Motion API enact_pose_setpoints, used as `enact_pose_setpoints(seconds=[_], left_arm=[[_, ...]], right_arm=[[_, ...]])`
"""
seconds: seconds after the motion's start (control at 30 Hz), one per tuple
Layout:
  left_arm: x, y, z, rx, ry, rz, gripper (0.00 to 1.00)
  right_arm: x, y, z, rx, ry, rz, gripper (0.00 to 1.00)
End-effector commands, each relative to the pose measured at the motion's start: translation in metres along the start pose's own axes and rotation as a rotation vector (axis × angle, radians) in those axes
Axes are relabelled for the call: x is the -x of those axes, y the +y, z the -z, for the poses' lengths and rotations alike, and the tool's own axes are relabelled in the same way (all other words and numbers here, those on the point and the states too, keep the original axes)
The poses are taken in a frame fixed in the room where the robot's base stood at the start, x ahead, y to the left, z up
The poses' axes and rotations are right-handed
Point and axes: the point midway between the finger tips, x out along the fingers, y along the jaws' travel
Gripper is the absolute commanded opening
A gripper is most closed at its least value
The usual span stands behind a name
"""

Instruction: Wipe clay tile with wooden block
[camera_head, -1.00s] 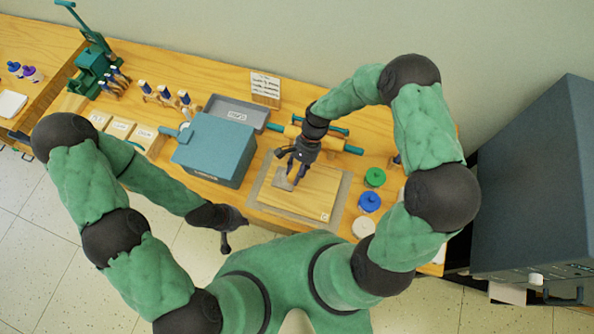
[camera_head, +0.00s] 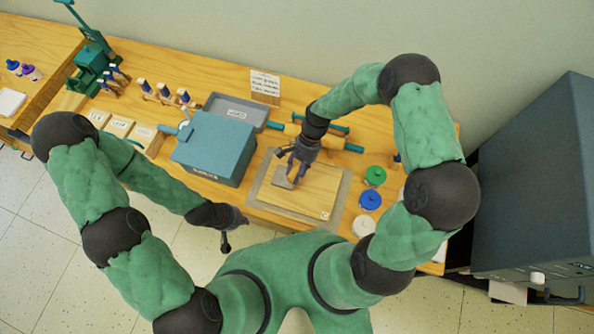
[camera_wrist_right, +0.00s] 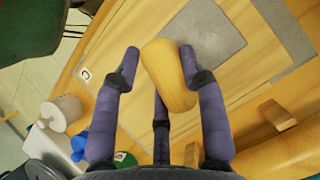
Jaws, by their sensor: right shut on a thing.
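The grey, square clay tile (camera_head: 282,183) lies on a pale wooden board (camera_head: 312,195). In the right wrist view, the tile (camera_wrist_right: 210,38) shows just beyond the block. My right gripper (camera_head: 293,178) is over the tile, pointing down. It is shut on the rounded yellow wooden block (camera_wrist_right: 168,75), which sits between its fingers at the tile's edge. Whether the block touches the tile is hard to tell. My left gripper (camera_head: 226,243) hangs in front of the table's front edge, away from the tile, and its fingers are too small to read.
A grey mat (camera_head: 256,190) lies under the board. A teal box (camera_head: 215,148) stands left of it, with a grey tray (camera_head: 232,108) and a rolling pin (camera_head: 328,139) behind. Green (camera_head: 375,176) and blue (camera_head: 370,200) lidded jars stand close on the right.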

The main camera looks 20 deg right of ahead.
Motion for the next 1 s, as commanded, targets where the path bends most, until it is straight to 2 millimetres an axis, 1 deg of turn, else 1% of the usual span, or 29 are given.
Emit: enact_pose_setpoints(seconds=[0.9, 1.0], left_arm=[[-0.011, -0.004, 0.000, 0.000, 0.000, 0.000, 0.00], [-0.010, -0.004, 0.000, 0.000, 0.000, 0.000, 0.00]], right_arm=[[-0.014, 0.000, 0.008, 0.000, 0.000, 0.000, 0.16], [-0.013, -0.001, 0.008, 0.000, 0.001, 0.000, 0.16]])
